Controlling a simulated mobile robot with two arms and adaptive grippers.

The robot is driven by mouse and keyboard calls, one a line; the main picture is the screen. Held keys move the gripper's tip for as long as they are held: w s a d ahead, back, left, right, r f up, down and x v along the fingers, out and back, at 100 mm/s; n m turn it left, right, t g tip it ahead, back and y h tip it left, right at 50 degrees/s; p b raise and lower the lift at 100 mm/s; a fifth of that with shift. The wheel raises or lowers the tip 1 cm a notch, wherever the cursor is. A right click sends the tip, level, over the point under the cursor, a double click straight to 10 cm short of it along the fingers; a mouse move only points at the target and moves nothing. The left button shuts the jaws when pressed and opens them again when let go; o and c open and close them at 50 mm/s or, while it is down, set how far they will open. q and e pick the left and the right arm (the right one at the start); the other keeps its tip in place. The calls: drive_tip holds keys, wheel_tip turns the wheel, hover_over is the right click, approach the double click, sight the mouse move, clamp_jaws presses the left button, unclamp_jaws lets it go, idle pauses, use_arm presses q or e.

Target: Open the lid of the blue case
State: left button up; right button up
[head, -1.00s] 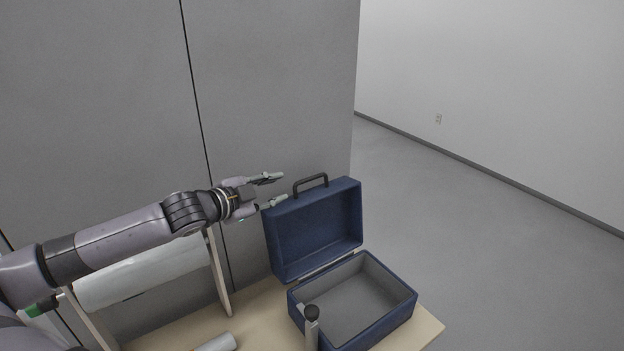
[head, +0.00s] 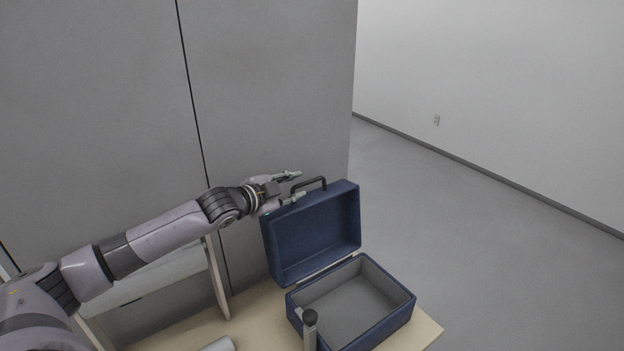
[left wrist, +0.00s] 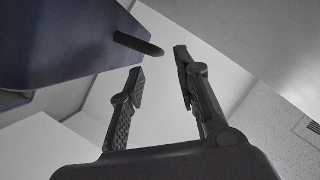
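The blue case stands on the table with its lid (head: 312,235) upright and its grey-lined base (head: 352,300) open and empty. A dark handle (head: 308,184) sits on the lid's top edge; in the left wrist view the handle (left wrist: 138,44) juts from the blue lid (left wrist: 60,45). My left gripper (head: 294,187) is open at the lid's upper left corner, close to the handle. In the left wrist view its fingers (left wrist: 160,70) are apart with nothing between them, and the handle's end is just beyond the left fingertip. Whether it touches the lid is unclear.
The pale wooden table (head: 425,330) carries the case near its right end. A grey partition (head: 270,90) rises behind.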

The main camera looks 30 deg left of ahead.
sight(310, 181)
use_arm(q)
drive_tip(key=p+x, duration=0.1)
drive_tip(key=x, duration=0.6)
drive_tip(key=shift+w+p, duration=0.1)
drive_tip(key=shift+p, duration=0.25)
drive_tip(key=shift+w+d+f, duration=0.1)
drive_tip(key=shift+w+f, duration=0.05)
drive_tip(key=shift+w, duration=0.25)
drive_tip(key=shift+c, duration=0.5)
clamp_jaws()
